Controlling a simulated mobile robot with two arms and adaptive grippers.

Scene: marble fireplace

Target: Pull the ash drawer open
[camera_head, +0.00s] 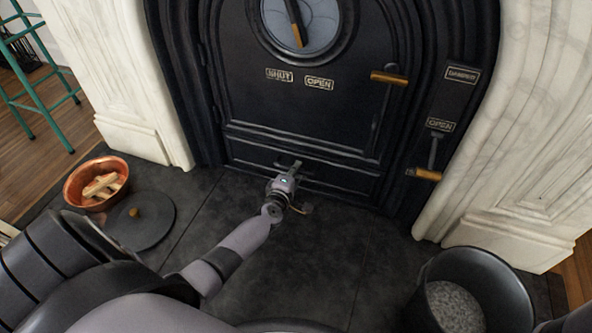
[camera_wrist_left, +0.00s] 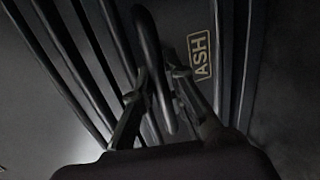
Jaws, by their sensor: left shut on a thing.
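The ash drawer (camera_head: 342,184) is the low black panel at the bottom of the fireplace front. It looks flush with the front in the head view. In the left wrist view a plate reading ASH (camera_wrist_left: 201,54) sits on its face, beside a curved black bar handle (camera_wrist_left: 147,38). My left gripper (camera_head: 291,170) is at the drawer front. In the left wrist view its two fingers (camera_wrist_left: 160,82) are on either side of the handle, shut on it. The gripper hides part of the handle in the head view. My right gripper is not in view.
A copper pan (camera_head: 68,186) with wood pieces and a dark round lid (camera_head: 160,222) lie on the hearth at left. A black bucket of ash (camera_head: 508,290) stands at right. A wooden-handled lever (camera_head: 428,174) hangs right of the drawer. The hearth before the drawer is clear except for my arm.

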